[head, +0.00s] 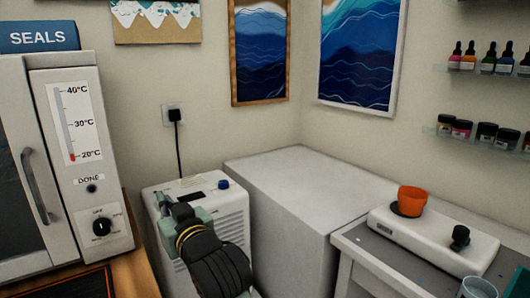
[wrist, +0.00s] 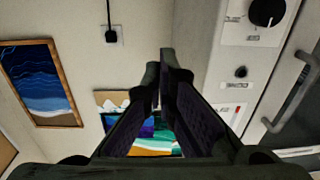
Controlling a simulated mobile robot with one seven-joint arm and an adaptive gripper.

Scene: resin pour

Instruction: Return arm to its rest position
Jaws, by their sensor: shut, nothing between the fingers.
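My gripper (wrist: 165,65) shows in the wrist view with its two dark fingers together at the tips and nothing between them. In the head view my arm reaches up from the bottom edge, in front of a white machine (head: 236,222) with a blue knob. The gripper's fingers cannot be made out clearly there. In the wrist view the room appears upside down, with the wall behind the fingers and the oven front (wrist: 240,70) close on the right.
The oven (head: 85,200) stands at the left on a wooden top. A pale block (head: 300,190) fills the corner. At the right, an orange cup (head: 411,200) sits on a white device (head: 440,240), and a clear cup (head: 478,288) stands nearby. Wall shelves (head: 480,70) hold several bottles.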

